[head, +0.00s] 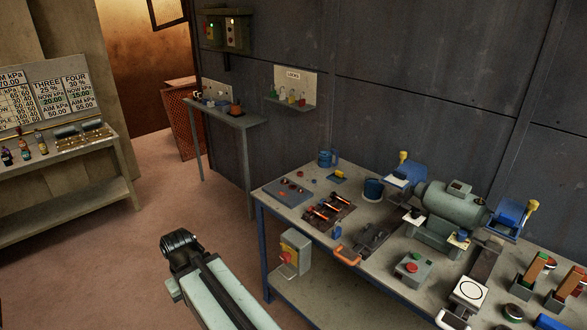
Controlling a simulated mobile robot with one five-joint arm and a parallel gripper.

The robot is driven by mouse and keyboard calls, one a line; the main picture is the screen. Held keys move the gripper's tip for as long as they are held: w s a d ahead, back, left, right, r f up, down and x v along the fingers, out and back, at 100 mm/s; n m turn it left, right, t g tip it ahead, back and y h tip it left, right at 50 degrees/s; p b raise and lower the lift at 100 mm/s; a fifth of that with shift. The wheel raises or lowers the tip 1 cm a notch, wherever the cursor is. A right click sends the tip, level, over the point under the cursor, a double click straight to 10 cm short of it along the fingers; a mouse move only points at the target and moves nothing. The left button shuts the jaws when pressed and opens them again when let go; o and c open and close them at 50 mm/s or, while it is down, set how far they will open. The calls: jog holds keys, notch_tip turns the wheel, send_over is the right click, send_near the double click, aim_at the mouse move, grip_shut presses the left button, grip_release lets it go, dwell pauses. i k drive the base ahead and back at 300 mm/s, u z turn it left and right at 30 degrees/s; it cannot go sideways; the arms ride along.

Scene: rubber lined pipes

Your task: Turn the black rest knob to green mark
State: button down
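A grey-green double-ended bench grinder (452,214) stands on the workbench at the right in the head view. It has blue guards at both ends, with yellow pieces (403,157) above them. Small rests or brackets sit low at its front, one near a pale block (460,238). I cannot make out which small part is the black rest knob, and no green mark on the rest is clear at this size. The dark end of my arm (180,247) is over open floor left of the bench, well apart from the grinder. Its fingers cannot be made out.
The floor (130,260) at left is clear.

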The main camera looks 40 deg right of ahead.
aim_at(416, 213)
jog(key=u, duration=0.05)
jog(key=k, duration=1)
jog(key=u, duration=2)
jog(key=i, duration=1.05)
jog(key=z, duration=4.05)
jog(key=i, duration=1.05)
